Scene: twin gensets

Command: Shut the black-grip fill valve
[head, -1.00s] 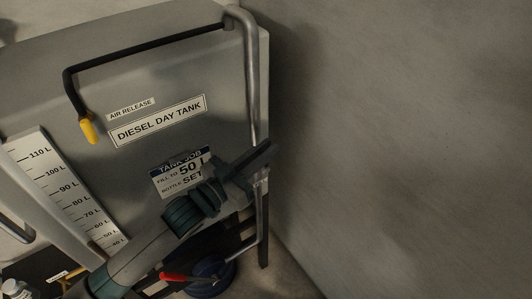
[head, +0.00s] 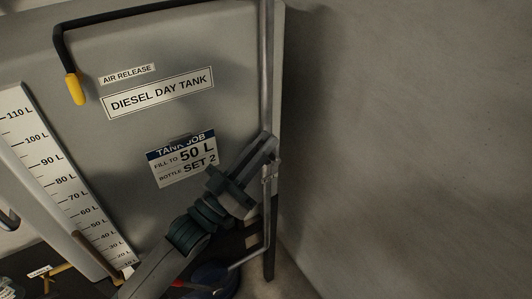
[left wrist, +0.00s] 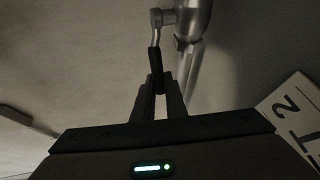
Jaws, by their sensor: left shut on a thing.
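The black-grip fill valve shows in the left wrist view as a short black grip (left wrist: 156,63) hanging from a metal lever and a valve body (left wrist: 163,17) on a silver pipe. My left gripper (left wrist: 160,93) is shut on the lower end of the black grip. In the head view my left gripper (head: 268,153) is at the upright pipe (head: 267,80) on the right edge of the day tank. Its fingers and the pipe hide most of the valve there. My right gripper is not in view.
The grey diesel day tank (head: 235,115) fills the left, with a level scale (head: 62,180) and a job plate (head: 183,160). A red handle (head: 180,283) is low down. Bare wall stands to the right.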

